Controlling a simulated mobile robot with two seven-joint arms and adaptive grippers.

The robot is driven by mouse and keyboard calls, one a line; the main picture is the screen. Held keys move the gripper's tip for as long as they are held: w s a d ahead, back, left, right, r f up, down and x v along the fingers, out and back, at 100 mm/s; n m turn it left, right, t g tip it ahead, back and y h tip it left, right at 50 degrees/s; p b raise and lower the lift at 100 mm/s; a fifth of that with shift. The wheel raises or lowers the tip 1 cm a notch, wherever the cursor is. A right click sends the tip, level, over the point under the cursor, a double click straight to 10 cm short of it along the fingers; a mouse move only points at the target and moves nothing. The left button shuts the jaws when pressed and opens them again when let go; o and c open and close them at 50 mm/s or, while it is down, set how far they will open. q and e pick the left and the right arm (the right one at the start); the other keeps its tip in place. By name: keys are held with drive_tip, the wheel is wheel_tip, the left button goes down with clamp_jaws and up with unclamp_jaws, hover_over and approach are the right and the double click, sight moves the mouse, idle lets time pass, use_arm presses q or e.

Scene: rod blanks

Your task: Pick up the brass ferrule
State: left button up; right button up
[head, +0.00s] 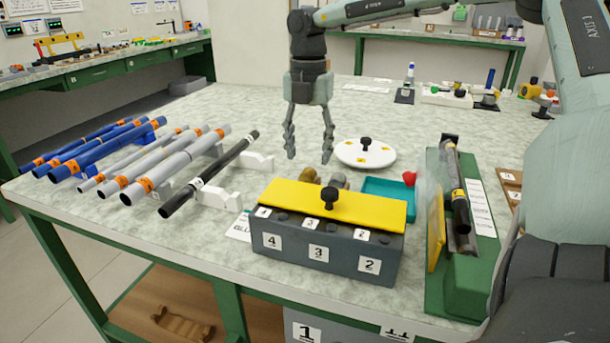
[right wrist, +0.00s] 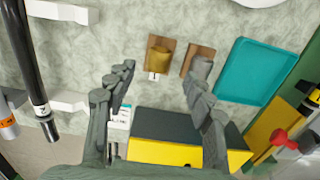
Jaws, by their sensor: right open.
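The brass ferrule (right wrist: 158,59) is a short gold-coloured cylinder on a small brown stand with a label "1" in the right wrist view. In the head view the brass ferrule (head: 309,175) shows only partly, behind the yellow-topped box. My right gripper (head: 309,152) points down above the table, behind the ferrule in the head view. Its fingers are spread and empty. In the right wrist view the ferrule appears between the fingertips of the right gripper (right wrist: 157,77), apart from them. My left gripper is not in view.
A grey ferrule (right wrist: 201,66) stands close right of the brass one. A teal tray (right wrist: 250,62) lies further right. The dark box with a yellow lid (head: 345,206) is in front. Rods on white holders (head: 220,199) lie left. A white disc (head: 350,152) lies behind.

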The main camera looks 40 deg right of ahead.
sight(307, 171)
wheel_tip(307, 171, down, 5)
drive_tip(key=shift+a+f+p, duration=0.1)
drive_tip(key=shift+p, duration=0.2)
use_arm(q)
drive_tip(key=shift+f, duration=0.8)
use_arm(e)
drive_tip(key=shift+c, duration=0.5)
drive_tip(key=c, duration=0.8)
drive_tip(key=shift+c, duration=0.2)
